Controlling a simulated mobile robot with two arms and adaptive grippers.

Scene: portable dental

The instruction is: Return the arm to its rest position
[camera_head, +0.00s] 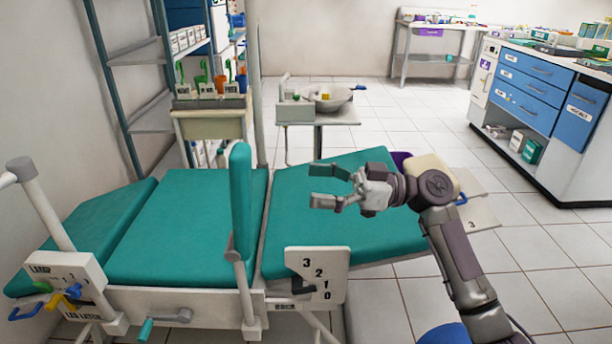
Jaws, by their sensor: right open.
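My right arm (450,235) comes in from the lower right. Its gripper (318,186) is open and empty, with the two grey fingers pointing left. It shows over the right section of the green dental couch (290,235); whether it touches the pad cannot be told, though it seems to be above it. My left gripper and left arm are not in view.
A white plate with numbers (318,272) and an upright green armrest (241,200) stand at the couch's near side. A lamp control box (65,285) is at left. A basin stand (318,112) is behind. A blue drawer cabinet (540,95) is at right. Tiled floor (430,125) between is clear.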

